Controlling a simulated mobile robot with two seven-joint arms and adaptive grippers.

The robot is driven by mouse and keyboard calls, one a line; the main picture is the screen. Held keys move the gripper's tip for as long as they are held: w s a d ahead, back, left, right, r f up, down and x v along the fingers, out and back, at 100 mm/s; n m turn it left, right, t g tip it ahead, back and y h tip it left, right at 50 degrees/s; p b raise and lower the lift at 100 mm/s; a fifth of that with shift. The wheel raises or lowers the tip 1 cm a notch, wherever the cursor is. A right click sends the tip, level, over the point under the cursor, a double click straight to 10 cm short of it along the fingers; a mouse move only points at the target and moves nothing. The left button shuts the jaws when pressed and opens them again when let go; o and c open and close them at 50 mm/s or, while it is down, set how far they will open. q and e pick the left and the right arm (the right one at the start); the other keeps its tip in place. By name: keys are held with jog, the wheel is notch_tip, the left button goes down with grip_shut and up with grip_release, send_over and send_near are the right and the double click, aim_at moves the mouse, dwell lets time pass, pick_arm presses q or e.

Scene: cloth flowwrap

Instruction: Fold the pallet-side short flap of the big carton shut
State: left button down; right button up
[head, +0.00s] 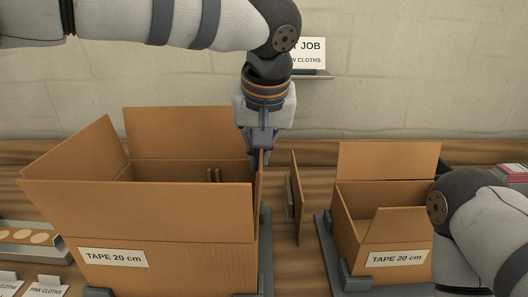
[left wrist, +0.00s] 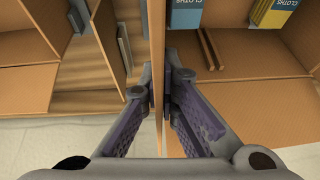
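The big carton (head: 205,262), labelled "TAPE 20 cm", stands open at the left of the head view. My right gripper is out of view. I cannot see a pallet.
A smaller open carton (head: 395,258) stands at the right, my right arm beside it. An upright board (head: 295,198) stands between the cartons. A grey holder (head: 265,240) borders the big carton. Blue (left wrist: 186,14) and yellow (left wrist: 272,12) cloth packs show in the left wrist view.

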pick_arm(q)
jog(key=shift+a+f+n+h, duration=0.2)
jog(key=shift+a+n+h, duration=0.1)
jog(key=shift+a+h, duration=0.9)
jog(key=shift+a+f+n+h, duration=0.25)
jog(key=shift+a+h, duration=0.45)
jog(key=shift+h, duration=0.9)
jog(key=shift+r, duration=0.1)
jog(key=c, duration=1.8)
grip_release()
jog(key=shift+c, duration=0.2)
